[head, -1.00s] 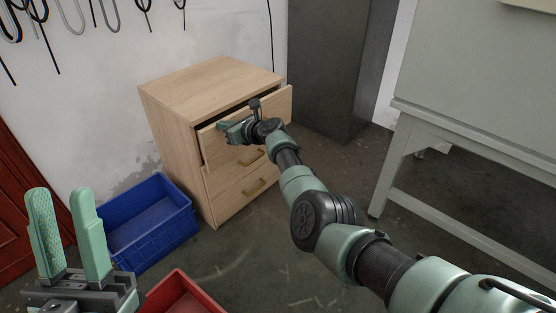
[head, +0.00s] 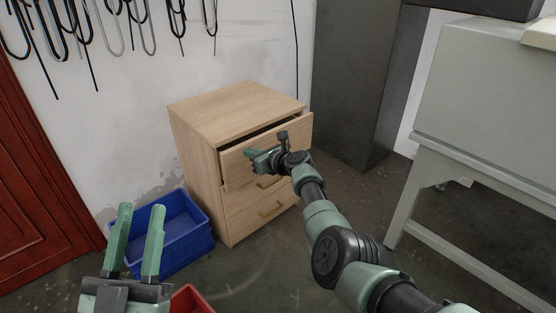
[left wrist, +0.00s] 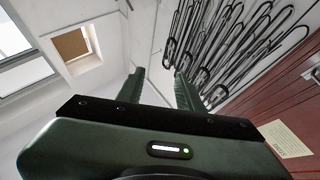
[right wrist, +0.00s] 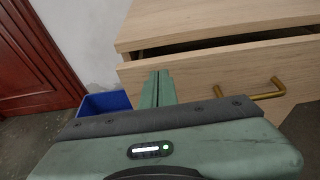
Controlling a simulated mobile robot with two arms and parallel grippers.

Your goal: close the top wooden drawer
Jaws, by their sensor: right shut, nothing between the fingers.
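The light wooden cabinet (head: 205,170) stands against the wall in the head view. Its top drawer (head: 233,160) is partly pulled out, with a dark gap under the cabinet top; its front also shows in the right wrist view (right wrist: 215,85), with a brass handle (right wrist: 268,92). My right gripper (head: 252,155) is shut and empty at the left part of the drawer front. In the right wrist view its fingers (right wrist: 157,78) are together against or just before the front; contact is unclear. My left gripper (head: 138,208) is open and empty, raised at the lower left; its fingers (left wrist: 160,75) show apart.
A blue crate (head: 178,262) stands on the floor left of the cabinet, with a red crate (head: 190,300) nearer. A dark grey column (head: 350,85) and a grey table (head: 480,165) stand at the right. Hooks hang on the wall.

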